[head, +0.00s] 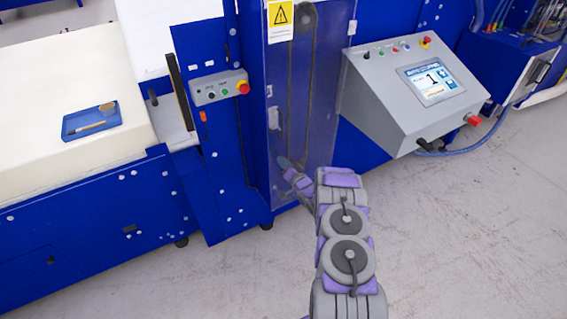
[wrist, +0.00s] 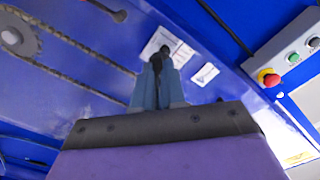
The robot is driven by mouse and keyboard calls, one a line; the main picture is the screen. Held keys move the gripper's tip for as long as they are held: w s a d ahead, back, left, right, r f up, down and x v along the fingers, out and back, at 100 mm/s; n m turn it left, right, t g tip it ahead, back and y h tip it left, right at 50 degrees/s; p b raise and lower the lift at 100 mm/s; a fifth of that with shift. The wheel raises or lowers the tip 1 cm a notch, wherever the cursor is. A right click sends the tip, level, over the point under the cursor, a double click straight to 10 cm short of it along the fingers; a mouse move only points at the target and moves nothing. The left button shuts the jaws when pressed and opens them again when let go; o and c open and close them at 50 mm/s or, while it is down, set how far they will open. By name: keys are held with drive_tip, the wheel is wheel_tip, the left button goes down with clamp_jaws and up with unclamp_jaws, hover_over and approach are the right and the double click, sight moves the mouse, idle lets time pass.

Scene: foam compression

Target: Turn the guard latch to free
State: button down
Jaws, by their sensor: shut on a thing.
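The clear guard (head: 305,110) stands upright on the blue machine, with a chain showing behind it. My gripper (head: 284,162) reaches the lower left part of the guard. In the wrist view my gripper's blue-grey fingers (wrist: 158,78) are close together around a small dark piece, which looks like the guard latch (wrist: 166,54). The fingers hide most of the latch, and its turn angle cannot be read. White labels (wrist: 205,74) sit beside it on the panel. In the head view the latch is hidden by my gripper.
A small grey button box (head: 220,88) with a red-yellow stop knob is left of the guard. A grey control console (head: 405,95) with a screen is to the right. A blue tray (head: 92,119) lies on the cream foam block (head: 55,165). The floor at right is clear.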

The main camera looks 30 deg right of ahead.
drive_tip(key=shift+d+m+p, duration=0.15)
drive_tip(key=shift+m+p, duration=0.05)
drive_tip(key=shift+m, duration=2.1)
drive_tip(key=shift+d+m+p, duration=0.1)
drive_tip(key=shift+m+p, duration=0.1)
drive_tip(key=shift+m, duration=2.1)
drive_tip(key=shift+s+f, duration=0.1)
drive_tip(key=c, duration=1.2)
unclamp_jaws()
drive_tip(key=shift+d+f, duration=0.1)
drive_tip(key=shift+d, duration=0.05)
drive_tip(key=s+p, duration=0.2)
drive_tip(key=s, duration=1.5)
drive_tip(key=shift+d, duration=0.3)
